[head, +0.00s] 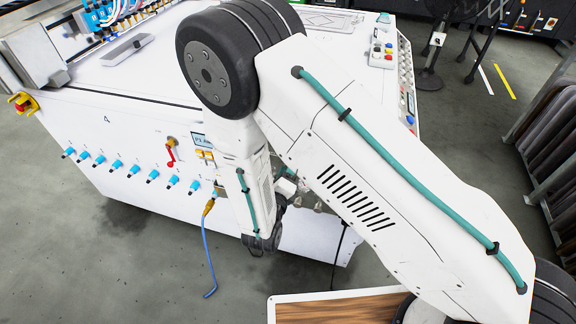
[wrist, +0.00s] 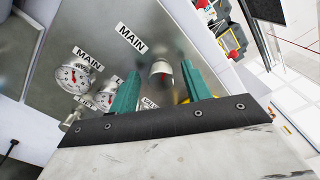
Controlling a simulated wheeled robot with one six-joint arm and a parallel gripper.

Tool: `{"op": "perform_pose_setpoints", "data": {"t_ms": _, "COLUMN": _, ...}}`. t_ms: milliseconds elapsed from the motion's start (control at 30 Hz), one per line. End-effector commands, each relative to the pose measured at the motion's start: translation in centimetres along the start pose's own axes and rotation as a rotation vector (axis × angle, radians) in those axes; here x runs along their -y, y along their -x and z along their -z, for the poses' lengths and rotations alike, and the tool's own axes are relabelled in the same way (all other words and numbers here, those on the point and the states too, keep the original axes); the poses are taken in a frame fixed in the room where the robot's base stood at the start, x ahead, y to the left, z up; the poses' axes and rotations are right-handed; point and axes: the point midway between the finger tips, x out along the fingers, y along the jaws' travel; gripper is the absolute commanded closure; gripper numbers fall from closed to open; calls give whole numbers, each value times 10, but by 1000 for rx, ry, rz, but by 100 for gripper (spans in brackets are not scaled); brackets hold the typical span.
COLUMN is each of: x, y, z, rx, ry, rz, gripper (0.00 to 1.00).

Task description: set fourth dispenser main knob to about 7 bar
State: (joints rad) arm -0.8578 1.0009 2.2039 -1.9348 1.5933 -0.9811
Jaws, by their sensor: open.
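In the wrist view a silvery round knob (wrist: 161,72) with a red mark sits on a grey metal panel (wrist: 85,25), under a MAIN label. My gripper (wrist: 162,88) has two teal fingers spread apart, one on each side of the knob in the picture. I see no contact with it. A round gauge (wrist: 72,76) with a white face and red needle stands to the left, by another MAIN label. More labels and gauge parts are partly hidden behind the left finger. I cannot tell which dispenser this knob belongs to. In the head view my arm hides the panel and the fingers.
The white machine cabinet (head: 120,140) has a row of blue fittings (head: 133,169) on its side, a red-handled valve (head: 171,152) and a hanging blue hose (head: 207,255). A wooden-topped surface (head: 330,307) is at the bottom. Grey floor is open at left.

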Motion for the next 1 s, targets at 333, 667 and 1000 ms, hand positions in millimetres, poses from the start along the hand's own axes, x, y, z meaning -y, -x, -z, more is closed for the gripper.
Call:
{"op": "perform_pose_setpoints", "data": {"t_ms": 333, "x": 0, "y": -12, "z": 0, "rx": 0, "ry": 0, "rz": 0, "gripper": 52}}
{"op": "perform_pose_setpoints", "data": {"t_ms": 667, "x": 0, "y": -11, "z": 0, "rx": 0, "ry": -1, "rz": 0, "gripper": 97}}
{"op": "perform_pose_setpoints", "data": {"t_ms": 1000, "x": 0, "y": -11, "z": 0, "rx": 1, "ry": -68, "rz": -1, "gripper": 96}}
